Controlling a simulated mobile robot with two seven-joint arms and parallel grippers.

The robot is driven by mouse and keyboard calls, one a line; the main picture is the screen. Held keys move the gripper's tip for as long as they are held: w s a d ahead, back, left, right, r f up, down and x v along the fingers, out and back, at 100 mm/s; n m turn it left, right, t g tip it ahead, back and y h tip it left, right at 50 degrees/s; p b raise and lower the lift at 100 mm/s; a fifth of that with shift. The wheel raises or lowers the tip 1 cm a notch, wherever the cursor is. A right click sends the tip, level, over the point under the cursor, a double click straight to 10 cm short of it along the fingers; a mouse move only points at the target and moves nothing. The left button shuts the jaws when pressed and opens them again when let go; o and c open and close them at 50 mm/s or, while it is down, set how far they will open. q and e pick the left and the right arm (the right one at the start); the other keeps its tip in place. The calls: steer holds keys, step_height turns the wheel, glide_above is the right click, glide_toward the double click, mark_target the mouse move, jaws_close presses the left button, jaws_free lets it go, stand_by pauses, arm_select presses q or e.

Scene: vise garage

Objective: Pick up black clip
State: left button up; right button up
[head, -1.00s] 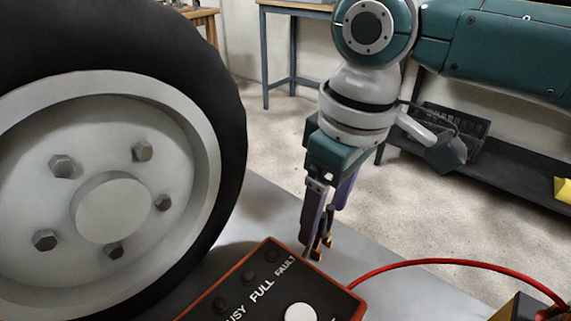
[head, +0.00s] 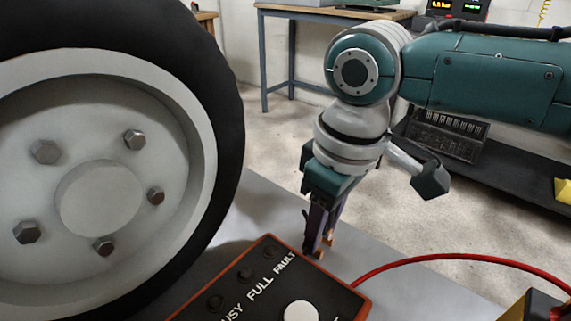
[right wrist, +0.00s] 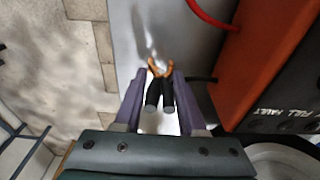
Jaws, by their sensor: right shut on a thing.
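The black clip (right wrist: 153,92) has two black handles and copper-coloured jaws, seen in the right wrist view between my fingers. In the head view its copper jaws (head: 320,254) show low beside the far edge of the control box, mostly hidden by the fingers. My right gripper (head: 319,236) points down over the grey tabletop and is shut on the clip. In the right wrist view its purple fingers (right wrist: 156,82) stand on either side of the handles. I cannot tell whether the clip touches the tabletop. My left gripper is not in view.
A red-edged black control box (head: 270,285) stands right beside the clip. A large wheel (head: 100,170) fills the left. A red cable (head: 450,261) curves across the grey tabletop (head: 265,205). A black shelf with a crate (head: 447,132) stands behind on the right.

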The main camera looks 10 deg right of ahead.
jaws_close()
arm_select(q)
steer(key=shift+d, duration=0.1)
